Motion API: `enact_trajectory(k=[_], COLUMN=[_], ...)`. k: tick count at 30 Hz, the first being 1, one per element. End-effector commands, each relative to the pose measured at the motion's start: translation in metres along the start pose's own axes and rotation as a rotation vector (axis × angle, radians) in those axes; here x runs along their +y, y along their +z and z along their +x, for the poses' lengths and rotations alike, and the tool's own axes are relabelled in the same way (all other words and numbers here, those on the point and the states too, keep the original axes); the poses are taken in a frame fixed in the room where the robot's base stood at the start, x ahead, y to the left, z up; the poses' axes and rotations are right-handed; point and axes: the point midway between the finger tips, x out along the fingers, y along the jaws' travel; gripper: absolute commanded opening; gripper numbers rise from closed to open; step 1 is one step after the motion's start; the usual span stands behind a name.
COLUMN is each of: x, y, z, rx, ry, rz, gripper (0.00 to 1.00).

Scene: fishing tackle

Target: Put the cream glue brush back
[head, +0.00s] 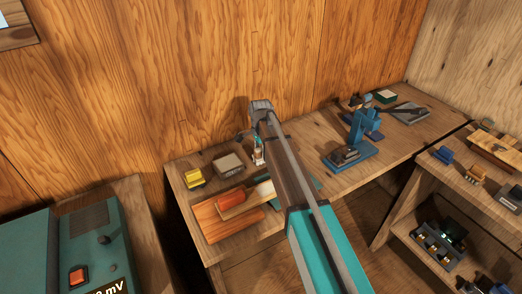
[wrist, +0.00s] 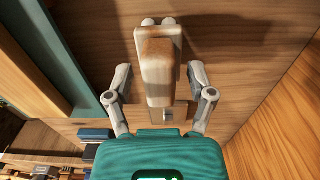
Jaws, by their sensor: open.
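My gripper (wrist: 160,85) is open in the wrist view, with one grey finger at each side. A worn cream and brown block-like thing (wrist: 158,70) shows between the fingers, with gaps to both. I cannot tell for sure whether it is the cream glue brush. In the head view my arm reaches over the back bench (head: 305,142), and its end is near the wall, largely hidden by my own links. A small pale upright thing (head: 259,156) stands just below it. A cream piece (head: 265,190) lies beside a red roll (head: 231,198), partly behind my arm.
A yellow thing (head: 194,178) and a grey-brown box (head: 228,164) are left of my arm's end. A blue press-like tool (head: 352,145) stands to the right. A teal machine (head: 90,250) is at lower left. The bench between my arm and the blue tool is fairly clear.

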Motion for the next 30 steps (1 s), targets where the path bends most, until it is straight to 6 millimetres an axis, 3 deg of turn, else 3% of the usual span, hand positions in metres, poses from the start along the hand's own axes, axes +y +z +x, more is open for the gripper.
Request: enact_trajectory(k=[11,30], x=[0.0,0.0], y=[0.0,0.0], z=[-0.014,-0.067], rx=[0.0,0.0], ry=[0.0,0.0], rz=[0.0,0.0], gripper=[0.71,0.71])
